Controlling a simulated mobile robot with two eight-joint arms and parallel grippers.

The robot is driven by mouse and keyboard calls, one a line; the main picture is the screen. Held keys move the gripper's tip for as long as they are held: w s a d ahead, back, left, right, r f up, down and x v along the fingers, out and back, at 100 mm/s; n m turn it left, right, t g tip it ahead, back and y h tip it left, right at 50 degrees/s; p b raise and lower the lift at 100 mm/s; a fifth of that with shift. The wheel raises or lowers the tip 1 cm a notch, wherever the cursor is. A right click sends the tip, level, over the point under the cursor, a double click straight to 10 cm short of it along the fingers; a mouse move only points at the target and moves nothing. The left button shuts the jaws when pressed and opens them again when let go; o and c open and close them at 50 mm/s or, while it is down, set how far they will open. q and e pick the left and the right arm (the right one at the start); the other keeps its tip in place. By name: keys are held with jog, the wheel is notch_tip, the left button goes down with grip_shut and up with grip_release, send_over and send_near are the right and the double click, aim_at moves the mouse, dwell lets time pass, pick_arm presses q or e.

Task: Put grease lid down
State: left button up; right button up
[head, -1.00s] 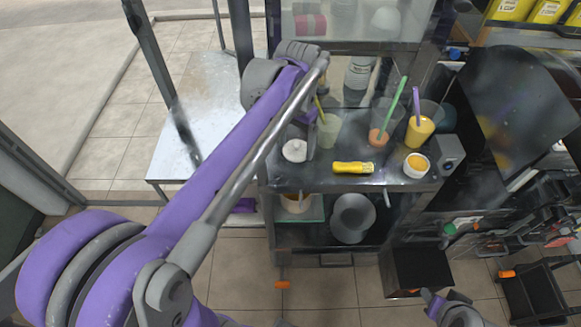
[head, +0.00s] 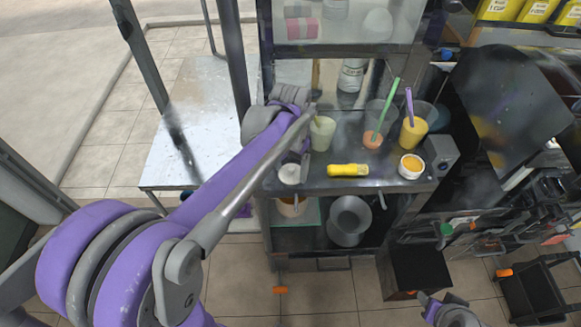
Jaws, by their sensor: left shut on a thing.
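The white round grease lid (head: 289,174) is at the left front corner of the dark worktop (head: 385,181). My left gripper (head: 302,164) comes in from the left and is shut on the lid at its right side; the fingers are partly hidden by my arm. I cannot tell whether the lid touches the worktop or is just above it. An open white-rimmed tub with orange-yellow contents (head: 412,165) stands at the right of the worktop. My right gripper (head: 429,299) is low at the bottom right, away from the worktop; its jaws are too small to read.
A yellow-handled tool (head: 348,170) lies right of the lid. Behind stand a pale green cup (head: 322,133), an orange-bottomed cup with a green stick (head: 373,139) and a yellow cup (head: 413,133). A grey pot (head: 349,220) sits on the shelf below. A metal table (head: 195,130) is at left.

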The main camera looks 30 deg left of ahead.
aim_at(290, 170)
pick_arm(q)
jog(key=o, duration=1.1)
jog(key=shift+r, duration=0.2)
notch_tip(290, 170, up, 12)
jog(key=p, duration=0.1)
jog(key=s+d+f+t, duration=0.2)
jog(key=s+f, duration=0.2)
jog(key=s+d+f+t, duration=0.2)
jog(key=s+f, duration=0.3)
jog(key=s+d+f+t, duration=0.1)
jog(key=s+d+f, duration=0.2)
jog(key=s+f, duration=0.1)
jog(key=shift+s+f+t, duration=0.25)
jog(key=shift+f+t, duration=0.05)
jog(key=shift+t, duration=0.1)
jog(key=shift+a, duration=0.1)
